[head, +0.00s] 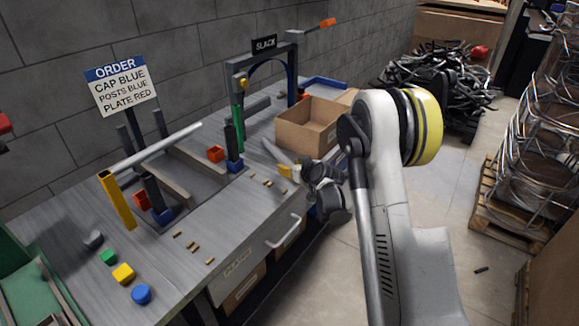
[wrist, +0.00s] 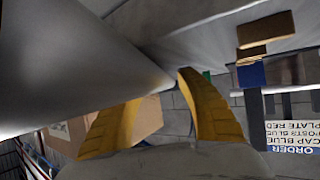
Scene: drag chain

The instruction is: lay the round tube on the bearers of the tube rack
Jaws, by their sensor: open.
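The round tube (head: 155,148) is a long, pale grey rod at the left of the bench in the head view. It slants across the tube rack (head: 179,190), passing over its grey-brown bearers. I cannot tell whether it touches them. My gripper (head: 285,171) is well to the right of the tube, at the bench's front edge. In the wrist view its yellow fingers (wrist: 162,90) stand apart, open. A pale grey piece (head: 277,152) lies close to the fingers and fills much of the wrist view (wrist: 75,65); its full shape is hidden. The tube is not clearly seen in the wrist view.
A yellow post (head: 117,203) stands by the tube's left end. Dark posts on blue bases (head: 234,165) stand around the rack. Several brass pieces (head: 193,246) lie along the front. An open cardboard box (head: 305,128) is beyond my gripper. An order sign (head: 121,85) stands behind.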

